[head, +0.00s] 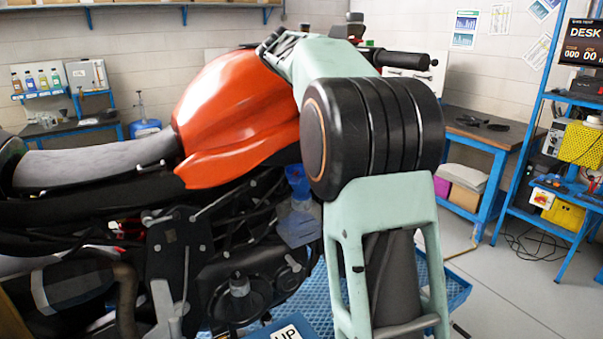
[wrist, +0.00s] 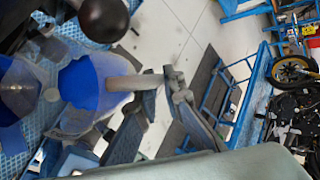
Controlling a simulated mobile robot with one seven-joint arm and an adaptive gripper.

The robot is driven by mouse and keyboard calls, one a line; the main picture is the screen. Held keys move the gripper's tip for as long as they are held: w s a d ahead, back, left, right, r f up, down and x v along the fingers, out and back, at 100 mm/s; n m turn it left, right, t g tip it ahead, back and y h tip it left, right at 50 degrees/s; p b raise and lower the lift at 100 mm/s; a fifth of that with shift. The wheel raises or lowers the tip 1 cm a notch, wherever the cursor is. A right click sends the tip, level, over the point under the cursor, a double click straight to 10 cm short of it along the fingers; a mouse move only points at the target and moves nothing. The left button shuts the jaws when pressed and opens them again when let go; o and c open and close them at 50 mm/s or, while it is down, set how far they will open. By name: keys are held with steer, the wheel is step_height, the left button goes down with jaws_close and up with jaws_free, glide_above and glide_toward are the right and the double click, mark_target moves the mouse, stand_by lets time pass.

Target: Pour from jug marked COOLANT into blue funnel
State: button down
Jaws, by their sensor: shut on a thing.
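My gripper (wrist: 150,95) is shut on the grey handle of a translucent jug (wrist: 72,122) in the wrist view. Blue shows inside the jug; no COOLANT lettering is readable. Left of it, close by, is another blue and translucent shape (wrist: 12,138), cut by the picture edge; I cannot tell for certain that it is the funnel. In the head view the blue funnel (head: 298,178) shows beside the motorcycle, left of my arm, above a clear boxy vessel (head: 298,229). My gripper is hidden in the head view. No stream of liquid is visible.
The orange-tanked motorcycle (head: 235,105) fills the left and middle, close to my arm. A blue lattice surface (head: 310,295) lies below it. A blue workbench (head: 485,137) and shelving stand at the right. Grey floor (head: 510,290) is open at lower right, with cables near the shelving.

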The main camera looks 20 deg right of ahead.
steer(key=shift+s+d+f+y, duration=0.15)
steer(key=shift+d+f+y, duration=0.05)
steer(key=shift+f+y, duration=0.25)
steer(key=shift+s+d+r+p, duration=0.25)
steer(key=shift+d+r+p, duration=0.1)
steer(key=shift+r+p, duration=0.25)
steer(key=s+d+r+t+y, duration=0.1)
steer(key=s+d+r, duration=0.2)
steer(key=d, duration=0.1)
steer(key=shift+s+r+m+t+p, duration=0.25)
steer(key=shift+r+m+t+p, duration=0.1)
steer(key=shift+m+p, duration=0.1)
steer(key=shift+s+d+m+t+y, duration=0.15)
steer(key=shift+s+d+t+y, duration=0.25)
steer(key=shift+y, duration=0.3)
steer(key=shift+s+d+m+t+y, duration=0.15)
steer(key=shift+d+t+y, duration=0.1)
steer(key=shift+t+y, duration=0.3)
